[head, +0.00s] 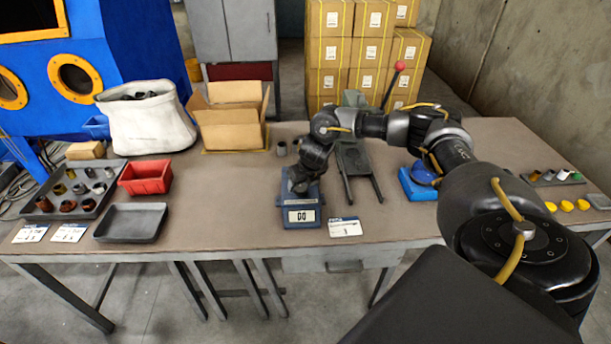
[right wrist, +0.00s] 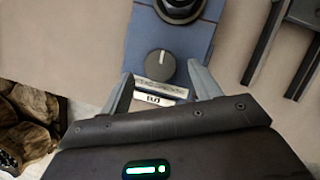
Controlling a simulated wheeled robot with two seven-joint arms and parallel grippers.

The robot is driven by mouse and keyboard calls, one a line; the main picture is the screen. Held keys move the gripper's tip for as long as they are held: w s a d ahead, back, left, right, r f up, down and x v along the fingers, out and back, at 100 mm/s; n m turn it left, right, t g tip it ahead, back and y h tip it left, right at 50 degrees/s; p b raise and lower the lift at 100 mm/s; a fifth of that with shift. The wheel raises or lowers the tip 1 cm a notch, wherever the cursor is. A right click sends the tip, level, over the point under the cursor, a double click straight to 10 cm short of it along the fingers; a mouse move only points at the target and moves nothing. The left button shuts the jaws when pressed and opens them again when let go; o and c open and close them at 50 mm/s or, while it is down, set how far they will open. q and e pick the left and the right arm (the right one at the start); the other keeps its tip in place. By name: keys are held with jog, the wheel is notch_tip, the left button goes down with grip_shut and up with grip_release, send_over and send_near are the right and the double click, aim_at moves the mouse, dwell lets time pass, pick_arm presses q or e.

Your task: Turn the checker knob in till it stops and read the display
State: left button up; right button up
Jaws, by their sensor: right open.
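The checker is a blue box (head: 313,193) at the front middle of the table. In that view the grey round knob (right wrist: 160,64) with a white pointer line sits on the box's top face. My right gripper (head: 299,183) points down over the box. It is open, with one finger on each side of the knob (right wrist: 160,76); I cannot tell whether they touch it. In the head view the gripper hides the knob. My left gripper is not in view.
A white label card (head: 345,227) lies right of the checker. A dark forked fixture (head: 356,160) stands behind it. On the left are a red bin (head: 146,177), an empty grey tray (head: 131,223) and a tray of fittings (head: 60,205). Bare table lies left of the checker.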

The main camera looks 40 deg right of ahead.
jog(key=v, duration=0.8)
jog(key=shift+b, duration=0.35)
jog(key=shift+r, duration=0.1)
